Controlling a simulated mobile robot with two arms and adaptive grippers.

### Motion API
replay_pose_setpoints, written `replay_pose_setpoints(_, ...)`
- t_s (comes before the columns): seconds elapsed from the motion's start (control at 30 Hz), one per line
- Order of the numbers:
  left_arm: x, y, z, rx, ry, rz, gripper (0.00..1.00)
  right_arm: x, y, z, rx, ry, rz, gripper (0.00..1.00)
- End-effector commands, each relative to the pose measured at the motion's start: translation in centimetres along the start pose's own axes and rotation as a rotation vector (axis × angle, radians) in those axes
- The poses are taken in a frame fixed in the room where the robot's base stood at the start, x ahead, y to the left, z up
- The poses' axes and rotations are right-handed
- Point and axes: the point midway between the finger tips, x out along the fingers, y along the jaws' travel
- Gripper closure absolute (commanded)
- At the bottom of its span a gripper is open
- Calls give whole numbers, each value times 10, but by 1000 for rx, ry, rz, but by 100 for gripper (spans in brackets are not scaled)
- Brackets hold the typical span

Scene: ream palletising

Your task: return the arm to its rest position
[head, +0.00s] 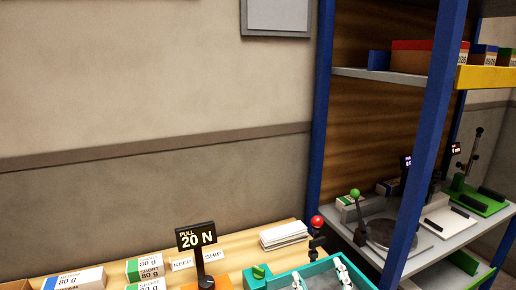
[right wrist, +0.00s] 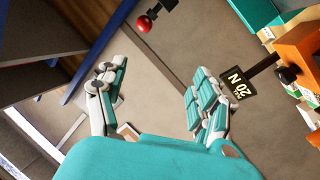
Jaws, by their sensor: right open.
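My right gripper (head: 320,277) shows at the bottom edge of the head view, in front of a teal tray (head: 327,262). In the right wrist view its two jointed fingers (right wrist: 155,92) stand wide apart with nothing held between them. Its arm is mostly out of the head picture. My left gripper is not in view.
The wooden table (head: 232,262) holds labelled reams (head: 146,268), a "PULL 20 N" sign (head: 196,236), a paper stack (head: 284,235) and a red-knobbed lever (head: 317,222). A blue-posted shelf rack (head: 437,130) stands at right. The space before the wall is clear.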

Motion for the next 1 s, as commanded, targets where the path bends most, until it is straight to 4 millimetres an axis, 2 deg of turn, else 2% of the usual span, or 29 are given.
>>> replay_pose_setpoints(0.03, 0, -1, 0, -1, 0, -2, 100, -15, -1, 39, 51, -145, -14, 31)
replay_pose_setpoints(0.1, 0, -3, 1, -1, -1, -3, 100, -40, -6, 86, 113, -336, -43, 31)
replay_pose_setpoints(0.2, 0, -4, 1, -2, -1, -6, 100, -83, -17, 141, 182, -578, -94, 31)
replay_pose_setpoints(0.3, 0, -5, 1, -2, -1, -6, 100, -124, -27, 177, 230, -765, -147, 31)
replay_pose_setpoints(0.5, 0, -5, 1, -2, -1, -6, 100, -198, -45, 215, 296, -1039, -250, 31)
replay_pose_setpoints(0.7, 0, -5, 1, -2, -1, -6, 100, -265, -58, 232, 341, -1256, -350, 31)
replay_pose_setpoints(1.0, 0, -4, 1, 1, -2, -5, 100, -249, -100, 309, 333, -1286, -364, 31)
